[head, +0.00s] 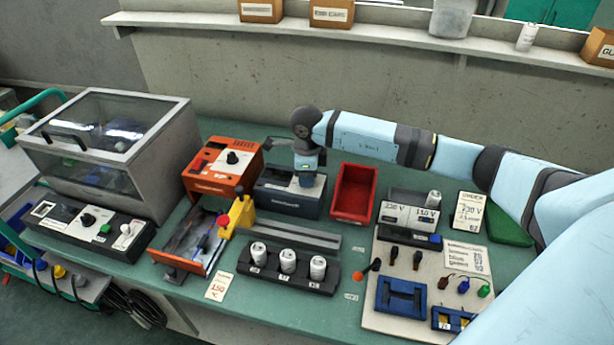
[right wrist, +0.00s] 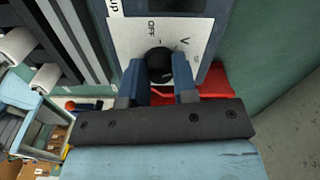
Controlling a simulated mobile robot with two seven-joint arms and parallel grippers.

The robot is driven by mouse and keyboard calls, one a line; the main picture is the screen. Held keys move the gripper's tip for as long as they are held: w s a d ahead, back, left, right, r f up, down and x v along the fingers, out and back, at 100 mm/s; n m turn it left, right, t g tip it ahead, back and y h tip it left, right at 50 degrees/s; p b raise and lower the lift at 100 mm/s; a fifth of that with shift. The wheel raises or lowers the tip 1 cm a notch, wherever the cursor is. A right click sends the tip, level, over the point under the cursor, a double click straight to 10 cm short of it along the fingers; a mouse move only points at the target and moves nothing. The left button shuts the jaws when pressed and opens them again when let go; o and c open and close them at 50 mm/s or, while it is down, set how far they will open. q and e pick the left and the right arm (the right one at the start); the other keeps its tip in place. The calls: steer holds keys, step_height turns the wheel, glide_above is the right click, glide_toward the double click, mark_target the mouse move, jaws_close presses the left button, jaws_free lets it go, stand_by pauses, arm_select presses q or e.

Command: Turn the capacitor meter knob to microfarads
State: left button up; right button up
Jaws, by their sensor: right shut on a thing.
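The capacitor meter (head: 282,203) is a dark blue-grey box at the middle of the bench in the head view. In the right wrist view its white face (right wrist: 128,38) carries the marks "OFF" and "V". Its black round knob (right wrist: 158,62) shows there, partly covered by my fingers. My right gripper (head: 308,180) reaches down onto the meter from above. In the right wrist view its two blue fingers (right wrist: 163,85) are shut on the knob, one on each side. I cannot tell where the knob points. My left gripper is not in view.
A red tray (head: 370,192) stands right of the meter, an orange unit (head: 205,180) left. In front are a grey rail (head: 290,234) and a black holder (head: 249,268) with white cylinders (head: 288,261). A board (head: 400,325) with parts lies front right.

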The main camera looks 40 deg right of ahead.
steer(key=m, duration=0.4)
steer(key=shift+m, duration=0.7)
steer(key=o, duration=0.9)
step_height(320, 180, up, 14)
steer(key=shift+f, duration=0.1)
stand_by(0.5)
